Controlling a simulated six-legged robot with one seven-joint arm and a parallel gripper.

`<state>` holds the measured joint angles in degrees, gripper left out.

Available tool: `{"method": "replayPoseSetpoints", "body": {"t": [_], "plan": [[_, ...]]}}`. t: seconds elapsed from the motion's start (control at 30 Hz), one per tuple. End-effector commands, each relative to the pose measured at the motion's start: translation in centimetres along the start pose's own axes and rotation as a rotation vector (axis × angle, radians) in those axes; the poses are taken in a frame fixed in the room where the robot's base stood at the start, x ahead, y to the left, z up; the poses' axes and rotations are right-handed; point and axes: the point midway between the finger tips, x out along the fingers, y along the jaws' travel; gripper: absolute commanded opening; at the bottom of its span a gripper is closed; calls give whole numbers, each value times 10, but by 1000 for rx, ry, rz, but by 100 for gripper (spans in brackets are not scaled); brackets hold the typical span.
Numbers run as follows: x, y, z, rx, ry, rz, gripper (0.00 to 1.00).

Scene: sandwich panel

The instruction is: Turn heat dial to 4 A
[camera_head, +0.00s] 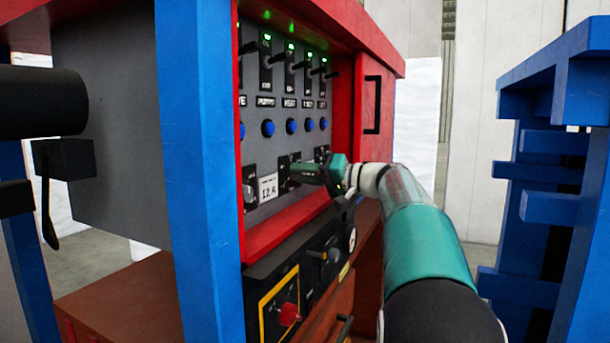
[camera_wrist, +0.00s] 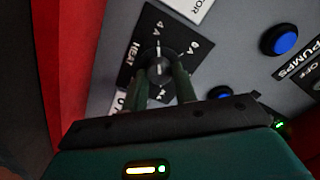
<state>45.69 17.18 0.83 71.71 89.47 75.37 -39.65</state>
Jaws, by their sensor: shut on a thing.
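The heat dial (camera_wrist: 158,66) is a round dark knob on a black plate marked "HEAT" in the wrist view. A pale line on the knob points up in that picture, toward the "4 A" mark (camera_wrist: 163,30). My gripper (camera_wrist: 160,84) has one finger on each side of the knob and is shut on it. The fingers hide part of the knob and the plate's lower marks. In the head view, my gripper (camera_head: 293,171) reaches the lower row of the grey panel, at a black dial plate (camera_head: 284,181).
Blue buttons (camera_head: 291,126) and black levers under green lights sit above the dials. A white "12 A" label (camera_head: 268,188) is left of the gripper. A red frame surrounds the panel, and a red knob (camera_head: 289,314) is below. Blue racks stand at right.

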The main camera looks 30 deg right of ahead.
Motion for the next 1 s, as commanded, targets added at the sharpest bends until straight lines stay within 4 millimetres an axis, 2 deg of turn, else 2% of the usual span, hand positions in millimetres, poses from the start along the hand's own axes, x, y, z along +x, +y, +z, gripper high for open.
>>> {"method": "replayPoseSetpoints", "body": {"t": [0.17,0.2,0.3,0.67,0.87,1.0], "plan": [[0,0,0,0,0,1,5],[0,0,0,0,0,1,32],[0,0,0,0,0,1,50],[-4,0,0,1,1,1,50],[-34,1,0,1,2,3,50],[-66,0,-1,0,3,4,50]]}}
